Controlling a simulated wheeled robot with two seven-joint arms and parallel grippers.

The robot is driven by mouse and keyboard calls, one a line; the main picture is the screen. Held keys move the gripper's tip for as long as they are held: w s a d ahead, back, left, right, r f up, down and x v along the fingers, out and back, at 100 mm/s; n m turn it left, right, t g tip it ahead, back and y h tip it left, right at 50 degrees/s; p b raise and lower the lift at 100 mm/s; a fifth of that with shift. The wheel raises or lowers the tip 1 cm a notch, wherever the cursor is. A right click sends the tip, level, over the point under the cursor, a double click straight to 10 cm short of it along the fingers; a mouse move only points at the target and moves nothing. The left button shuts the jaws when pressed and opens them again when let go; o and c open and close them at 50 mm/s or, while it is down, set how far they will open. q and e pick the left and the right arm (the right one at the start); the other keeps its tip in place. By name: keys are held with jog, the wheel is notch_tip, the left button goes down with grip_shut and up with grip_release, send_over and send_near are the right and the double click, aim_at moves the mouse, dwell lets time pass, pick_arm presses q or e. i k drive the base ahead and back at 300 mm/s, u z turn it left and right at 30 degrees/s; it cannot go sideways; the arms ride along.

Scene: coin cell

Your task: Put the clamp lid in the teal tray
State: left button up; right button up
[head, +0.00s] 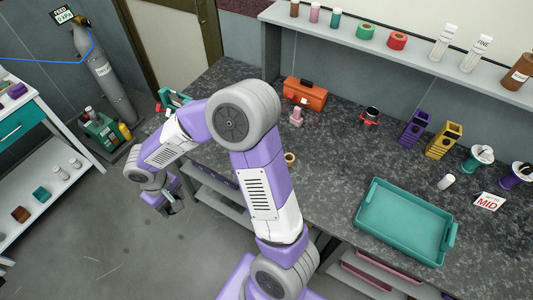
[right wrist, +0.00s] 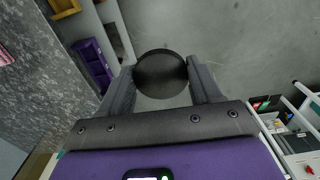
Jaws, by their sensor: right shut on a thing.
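The teal tray (head: 405,222) lies empty on the dark speckled counter at the right of the head view. My right gripper (head: 173,207) is at the left of that view, over the floor in front of the counter and far from the tray. In the right wrist view it is shut on a dark round disc, which looks like the clamp lid (right wrist: 161,74), gripped between the two fingers. In the head view the lid is too small and dark to tell clearly. My left gripper is not in view.
The counter (head: 335,165) holds an orange toolbox (head: 305,94), a small red-and-black device (head: 370,116), purple and yellow racks (head: 443,141), a white vial (head: 446,182) and a MID sign (head: 489,201). A white shelf cart (head: 40,160) stands at left. Open floor lies between.

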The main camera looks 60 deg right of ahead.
aim_at(388, 214)
jog(key=k, duration=0.95)
jog(key=z, duration=1.85)
jog(key=i, duration=0.5)
jog(key=z, duration=0.05)
